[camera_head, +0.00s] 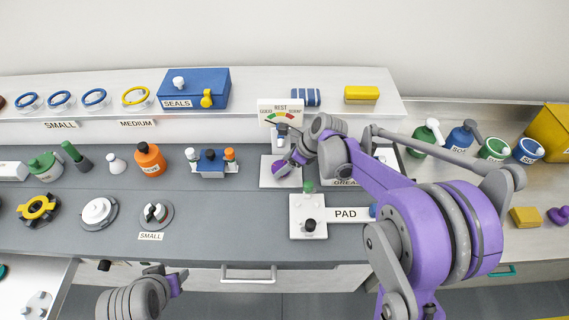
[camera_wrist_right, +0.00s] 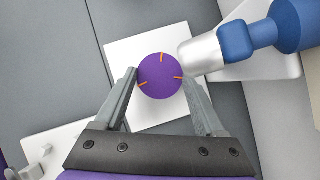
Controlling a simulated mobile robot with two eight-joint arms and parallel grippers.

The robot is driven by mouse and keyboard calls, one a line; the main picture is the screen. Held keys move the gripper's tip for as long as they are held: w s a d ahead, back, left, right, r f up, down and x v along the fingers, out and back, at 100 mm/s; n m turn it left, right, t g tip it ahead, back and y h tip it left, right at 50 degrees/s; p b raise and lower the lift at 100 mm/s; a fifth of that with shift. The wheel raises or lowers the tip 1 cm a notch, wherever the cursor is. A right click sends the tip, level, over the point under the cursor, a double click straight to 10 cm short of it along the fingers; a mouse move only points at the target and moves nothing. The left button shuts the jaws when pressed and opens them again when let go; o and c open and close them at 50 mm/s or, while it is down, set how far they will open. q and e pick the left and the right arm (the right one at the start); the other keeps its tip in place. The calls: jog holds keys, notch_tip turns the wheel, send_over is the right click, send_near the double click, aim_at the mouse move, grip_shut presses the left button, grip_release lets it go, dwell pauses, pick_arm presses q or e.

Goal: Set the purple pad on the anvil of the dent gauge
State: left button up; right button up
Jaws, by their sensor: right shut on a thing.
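The round purple pad (camera_wrist_right: 160,76) has orange marks on its face. My right gripper (camera_wrist_right: 161,84) is shut on it, one finger on each side; in the head view the pad (camera_head: 280,168) shows at the gripper's tip. The pad is over the white base plate (camera_wrist_right: 118,55) of the dent gauge, whose dial (camera_head: 281,113) stands behind. A silver-and-blue plunger (camera_wrist_right: 205,51) is right beside the pad in the wrist view. I cannot tell whether the pad touches anything below; the anvil is hidden. My left gripper (camera_head: 177,284) is low at the front, its jaws unclear.
A white plate with a green and a black knob (camera_head: 308,225) stands in front, by the PAD label (camera_head: 345,214). An orange bottle (camera_head: 149,160) and a blue-and-orange fixture (camera_head: 211,163) are to the left. The counter left of the gauge is partly free.

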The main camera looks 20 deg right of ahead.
jog(key=o, duration=1.3)
jog(key=v, duration=1)
jog(key=shift+s+d+r, duration=0.1)
jog(key=shift+d+r, duration=0.05)
jog(key=shift+r, duration=0.15)
